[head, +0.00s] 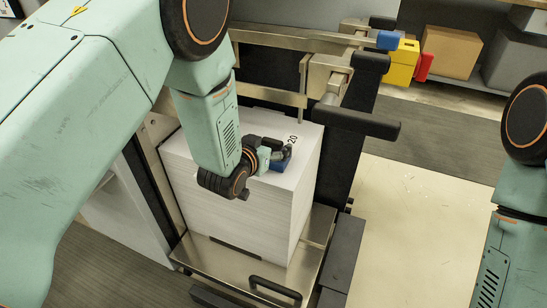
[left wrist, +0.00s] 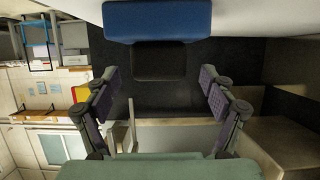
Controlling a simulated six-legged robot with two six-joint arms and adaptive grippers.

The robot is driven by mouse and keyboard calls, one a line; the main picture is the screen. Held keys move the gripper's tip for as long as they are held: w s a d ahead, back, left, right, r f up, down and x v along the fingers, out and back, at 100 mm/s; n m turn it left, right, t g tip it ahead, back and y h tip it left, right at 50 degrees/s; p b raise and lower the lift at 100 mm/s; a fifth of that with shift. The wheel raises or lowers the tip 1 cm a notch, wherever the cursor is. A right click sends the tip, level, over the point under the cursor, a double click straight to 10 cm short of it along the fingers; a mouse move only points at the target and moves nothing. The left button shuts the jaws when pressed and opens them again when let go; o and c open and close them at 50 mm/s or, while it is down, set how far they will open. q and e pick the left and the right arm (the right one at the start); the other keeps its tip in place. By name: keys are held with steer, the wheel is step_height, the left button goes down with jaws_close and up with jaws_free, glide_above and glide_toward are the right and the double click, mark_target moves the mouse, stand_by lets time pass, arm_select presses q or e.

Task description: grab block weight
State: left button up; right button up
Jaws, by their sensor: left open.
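A stack of white paper (head: 276,210) stands on a metal tray and has "20" printed near its top right corner. The block weight (head: 281,164) shows as a small blue piece on top of the stack, partly hidden by my left gripper (head: 272,153). In the left wrist view the block weight (left wrist: 157,21) is a blue bar with a black part just below it. The fingers of my left gripper (left wrist: 160,95) are spread wide, with nothing held between them. My right arm shows at the right edge of the head view, but its gripper is out of frame.
A metal frame with black handles (head: 362,122) stands behind and right of the stack. A black loop handle (head: 275,290) is on the front of the metal tray (head: 225,260). A yellow box (head: 402,65) and a cardboard box (head: 450,52) stand at the back. Floor at right is clear.

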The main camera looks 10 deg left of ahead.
arm_select(q)
steer(key=shift+w+f, duration=0.35)
steer(key=shift+w, duration=0.2)
steer(key=shift+w+d, duration=0.3)
steer(key=shift+w, duration=0.1)
steer(key=shift+c, duration=0.4)
jaws_close()
steer(key=shift+w+r, duration=0.15)
steer(key=shift+w, duration=0.05)
